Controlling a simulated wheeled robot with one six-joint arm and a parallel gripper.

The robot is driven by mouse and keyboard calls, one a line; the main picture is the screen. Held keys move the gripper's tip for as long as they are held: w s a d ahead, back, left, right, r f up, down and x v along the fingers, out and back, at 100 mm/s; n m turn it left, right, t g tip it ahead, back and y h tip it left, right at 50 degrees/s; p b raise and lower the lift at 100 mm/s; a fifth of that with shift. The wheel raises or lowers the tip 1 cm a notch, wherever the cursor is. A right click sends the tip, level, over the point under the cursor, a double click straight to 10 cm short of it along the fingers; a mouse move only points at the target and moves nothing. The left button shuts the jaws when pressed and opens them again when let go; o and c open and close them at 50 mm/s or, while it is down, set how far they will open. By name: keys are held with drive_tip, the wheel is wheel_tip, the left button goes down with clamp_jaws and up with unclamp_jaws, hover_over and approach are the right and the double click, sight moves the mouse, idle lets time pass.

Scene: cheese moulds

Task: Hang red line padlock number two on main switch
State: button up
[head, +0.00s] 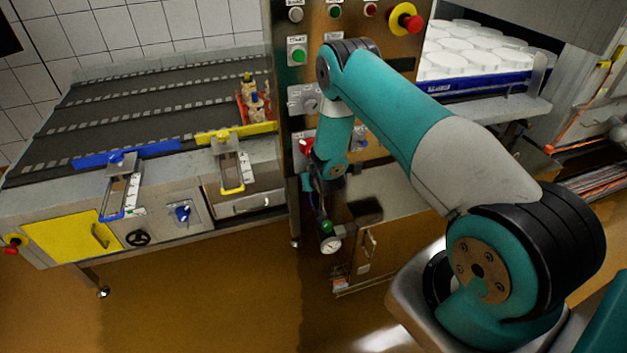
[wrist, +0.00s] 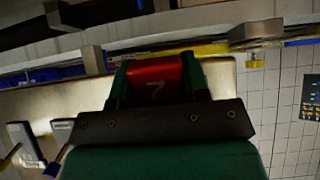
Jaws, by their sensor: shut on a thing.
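The red padlock (wrist: 155,80), marked with a 2 that looks upside down, sits between the green fingers of my gripper (wrist: 157,82) in the wrist view. My gripper is shut on it. Its shackle cannot be made out. In the head view my forearm reaches down in front of the steel control cabinet, and my gripper is mostly hidden there. A small red and white thing (head: 306,146) shows beside my forearm; I cannot tell whether it is the padlock or part of the cabinet. A grey rotary switch (head: 311,102) is on the cabinet front; I cannot tell if it is the main switch.
An emergency stop (head: 406,19) and several buttons are higher on the cabinet. White moulds in a blue tray (head: 490,84) stand right. The brown floor (head: 200,290) at front left is clear.

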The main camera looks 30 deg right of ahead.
drive_tip(key=shift+d+f, duration=0.1)
drive_tip(key=shift+f, duration=0.25)
drive_tip(key=shift+w+f, duration=0.15)
drive_tip(key=shift+w, duration=0.05)
drive_tip(key=o, duration=1.3)
drive_tip(key=b+v, duration=0.2)
drive_tip(key=v, duration=1.5)
drive_tip(key=shift+s+r+b, duration=0.2)
drive_tip(key=shift+r+b, duration=0.2)
